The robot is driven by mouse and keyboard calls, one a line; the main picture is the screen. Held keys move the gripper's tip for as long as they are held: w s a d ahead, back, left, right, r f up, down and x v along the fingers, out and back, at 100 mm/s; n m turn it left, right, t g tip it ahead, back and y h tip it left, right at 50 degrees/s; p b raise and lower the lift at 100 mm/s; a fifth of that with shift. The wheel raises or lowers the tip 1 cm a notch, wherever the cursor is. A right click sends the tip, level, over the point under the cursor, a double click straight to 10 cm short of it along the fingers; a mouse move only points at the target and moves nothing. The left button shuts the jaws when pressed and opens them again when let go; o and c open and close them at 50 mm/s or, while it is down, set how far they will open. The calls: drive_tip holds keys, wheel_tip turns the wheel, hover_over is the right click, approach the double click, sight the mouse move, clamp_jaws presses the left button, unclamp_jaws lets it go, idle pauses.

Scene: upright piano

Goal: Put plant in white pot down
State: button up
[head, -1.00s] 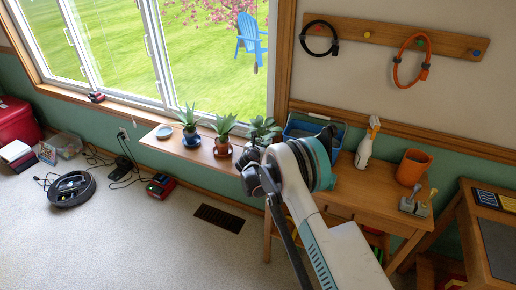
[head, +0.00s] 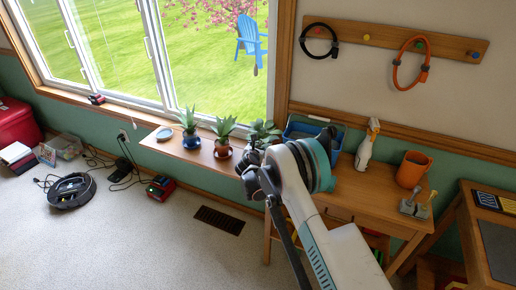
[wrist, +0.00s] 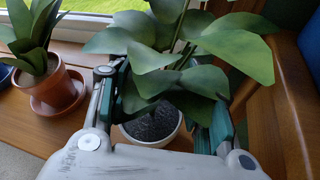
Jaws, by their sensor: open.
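The plant in the white pot has broad green leaves (wrist: 235,52) and dark soil; its white pot (wrist: 158,141) shows low in the wrist view. In the head view its leaves (head: 265,132) rise at the right end of the window shelf (head: 172,147), and my arm hides the pot. My gripper (wrist: 170,108) is open, with one finger on each side of the pot. Leaves cover parts of the fingers. The pot appears upright at shelf level, but its base is hidden. My gripper also shows from behind in the head view (head: 250,163).
A spiky plant in a terracotta pot (wrist: 58,88) stands close on the left; another in a blue pot (head: 191,138) is farther left. A wooden side (wrist: 285,105) rises close on the right. A desk (head: 350,190) holds a blue bin (head: 300,130), spray bottle (head: 367,147) and orange mug (head: 411,169).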

drive_tip(key=p+v, duration=0.3)
drive_tip(key=v, duration=0.8)
drive_tip(key=shift+s+r, duration=0.15)
idle(0.9)
